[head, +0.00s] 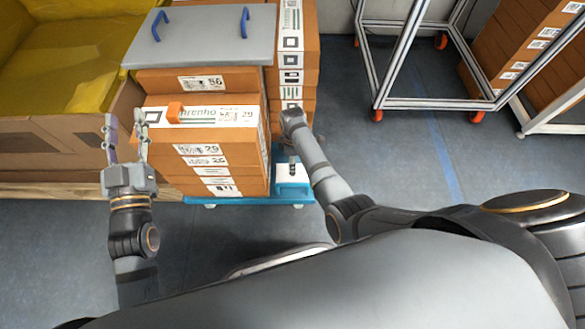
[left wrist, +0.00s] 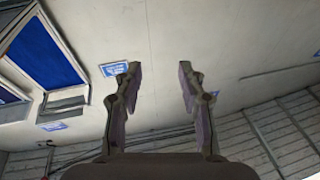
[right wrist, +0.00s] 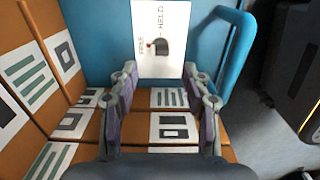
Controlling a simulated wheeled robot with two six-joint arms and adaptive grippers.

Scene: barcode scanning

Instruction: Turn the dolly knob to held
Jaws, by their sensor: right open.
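The dolly (head: 240,199) is a low blue platform under stacked boxes. In the right wrist view, its white panel (right wrist: 178,66) carries the words FREE and HELD. A small dark knob (right wrist: 162,47) sits on the panel, with a red tip on the side by FREE. My right gripper (right wrist: 160,82) is open and empty, its fingers pointing toward the panel with the knob between and beyond them. In the head view the right arm mostly hides this gripper.
A blue handle (right wrist: 235,55) stands right of the panel. A yellow-lined crate (head: 50,60) stands left.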

